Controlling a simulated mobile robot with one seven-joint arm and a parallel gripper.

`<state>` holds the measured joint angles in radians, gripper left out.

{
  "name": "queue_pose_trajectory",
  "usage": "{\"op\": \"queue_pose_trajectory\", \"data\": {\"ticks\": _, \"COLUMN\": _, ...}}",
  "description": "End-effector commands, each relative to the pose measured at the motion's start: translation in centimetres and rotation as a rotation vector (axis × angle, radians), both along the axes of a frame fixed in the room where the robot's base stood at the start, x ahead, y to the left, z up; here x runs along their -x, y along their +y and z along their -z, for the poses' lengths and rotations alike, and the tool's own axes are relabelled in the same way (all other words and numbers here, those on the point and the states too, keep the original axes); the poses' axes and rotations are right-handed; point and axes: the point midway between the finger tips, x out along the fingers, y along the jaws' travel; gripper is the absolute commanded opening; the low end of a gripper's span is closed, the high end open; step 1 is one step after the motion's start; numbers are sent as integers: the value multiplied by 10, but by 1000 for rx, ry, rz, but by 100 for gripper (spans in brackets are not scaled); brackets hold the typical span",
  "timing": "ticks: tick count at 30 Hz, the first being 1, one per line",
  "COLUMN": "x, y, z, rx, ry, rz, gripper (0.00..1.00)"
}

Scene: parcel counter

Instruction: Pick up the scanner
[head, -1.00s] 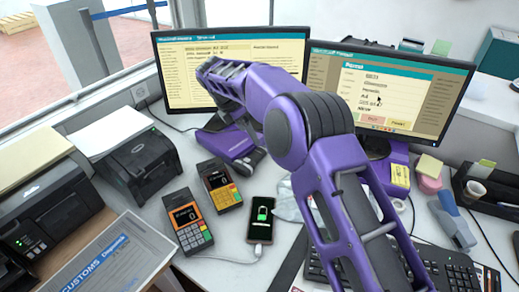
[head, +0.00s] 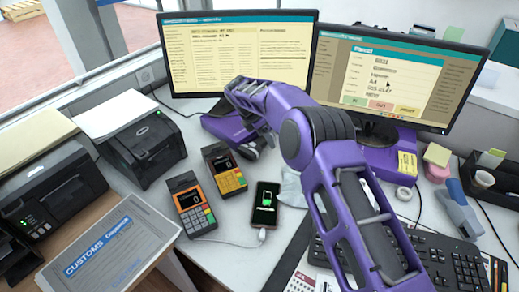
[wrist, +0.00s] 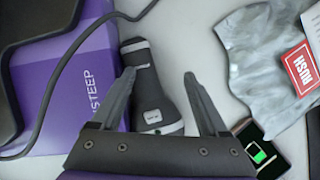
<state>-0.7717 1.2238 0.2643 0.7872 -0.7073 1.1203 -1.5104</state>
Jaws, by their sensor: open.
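The scanner (wrist: 154,95), a dark handheld device with light grey bands, lies on the counter in the wrist view. My gripper (wrist: 158,77) is open, with one finger on each side of the scanner's body. The left finger appears close to its side or overlapping it; I cannot tell whether they touch. The scanner's lower end comes close to the gripper's body at the bottom of the picture. In the head view a small dark shape shows below the end of my purple arm, but scanner and fingers cannot be told apart there.
A purple monitor base (wrist: 70,85) and a black cable lie left of the scanner. A grey plastic bag with a RUSH label (wrist: 302,66) and a phone (wrist: 262,150) lie right. Card terminals (head: 190,206) (head: 224,170), monitors (head: 238,55) (head: 385,80) and a keyboard (head: 440,262) surround the area.

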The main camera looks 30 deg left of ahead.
Motion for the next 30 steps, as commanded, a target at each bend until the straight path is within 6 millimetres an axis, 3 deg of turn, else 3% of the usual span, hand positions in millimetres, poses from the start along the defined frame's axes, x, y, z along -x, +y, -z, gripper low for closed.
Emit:
{"op": "queue_pose_trajectory", "data": {"ticks": 1, "x": 1, "y": -10, "z": 22, "rx": 23, "ry": 17, "rz": 4, "gripper": 88}}
{"op": "queue_pose_trajectory", "data": {"ticks": 7, "x": -1, "y": -13, "z": 26, "rx": 29, "ry": 19, "rz": 6, "gripper": 88}}
{"op": "queue_pose_trajectory", "data": {"ticks": 8, "x": -1, "y": -13, "z": 26, "rx": 29, "ry": 18, "rz": 7, "gripper": 73}}
{"op": "queue_pose_trajectory", "data": {"ticks": 9, "x": -2, "y": -14, "z": 26, "rx": 30, "ry": 19, "rz": 7, "gripper": 65}}
{"op": "queue_pose_trajectory", "data": {"ticks": 20, "x": -1, "y": -16, "z": 27, "rx": 36, "ry": 22, "rz": 12, "gripper": 1}}
{"op": "queue_pose_trajectory", "data": {"ticks": 30, "x": 0, "y": -15, "z": 27, "rx": 32, "ry": 24, "rz": 12, "gripper": 0}}
